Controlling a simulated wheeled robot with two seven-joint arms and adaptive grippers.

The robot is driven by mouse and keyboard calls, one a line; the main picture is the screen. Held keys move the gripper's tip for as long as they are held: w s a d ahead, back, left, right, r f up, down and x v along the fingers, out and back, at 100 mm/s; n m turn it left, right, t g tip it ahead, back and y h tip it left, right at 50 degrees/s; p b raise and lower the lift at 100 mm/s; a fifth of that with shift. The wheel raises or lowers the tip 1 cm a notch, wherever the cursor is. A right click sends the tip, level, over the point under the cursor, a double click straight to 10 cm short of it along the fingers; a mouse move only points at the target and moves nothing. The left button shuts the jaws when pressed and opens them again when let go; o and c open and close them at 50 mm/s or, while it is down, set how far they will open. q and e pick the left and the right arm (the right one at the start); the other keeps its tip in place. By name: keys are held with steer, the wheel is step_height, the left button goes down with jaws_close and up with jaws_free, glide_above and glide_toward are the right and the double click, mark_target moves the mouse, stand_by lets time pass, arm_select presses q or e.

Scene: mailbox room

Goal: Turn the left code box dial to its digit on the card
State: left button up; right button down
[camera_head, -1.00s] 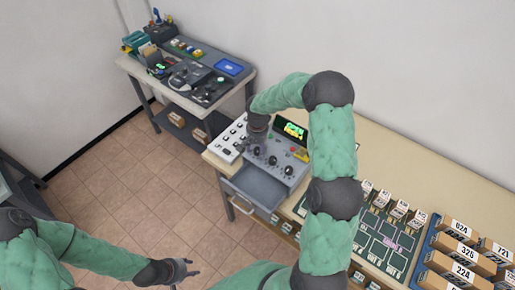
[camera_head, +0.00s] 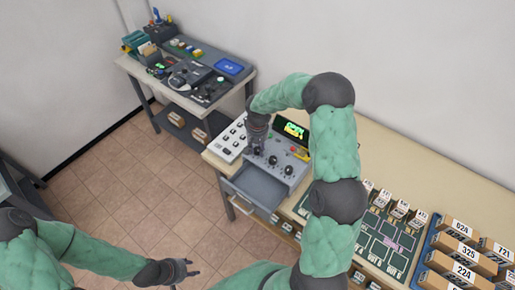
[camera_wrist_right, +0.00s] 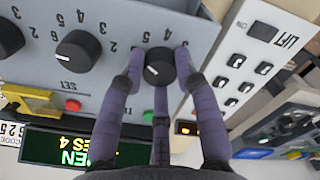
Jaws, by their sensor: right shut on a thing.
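The grey code box (camera_head: 295,153) stands on the workbench with a row of black dials and an open drawer in front. My right gripper (camera_head: 254,148) is over its left end and hides the left dial in the head view. In the right wrist view the left dial (camera_wrist_right: 160,67) sits between the purple fingertips of my right gripper (camera_wrist_right: 158,70), which is shut on it. A white pointer line shows on the dial. Its neighbouring dial (camera_wrist_right: 78,51) is free. I cannot make out the card. My left gripper (camera_head: 187,269) is open and empty over the floor.
A dark display (camera_head: 292,130) with bright text stands behind the code box. A white LIFT button panel (camera_head: 231,139) is beside it. The open drawer (camera_head: 258,188) juts out. Numbered cartons (camera_head: 455,251) stand at the right.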

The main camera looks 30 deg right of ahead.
mark_target(257, 149)
steer(key=n, duration=0.4)
steer(key=shift+n, duration=0.4)
stand_by(0.4)
steer(key=c, duration=0.9)
jaws_free()
steer(key=shift+r, duration=0.1)
step_height(257, 149, up, 12)
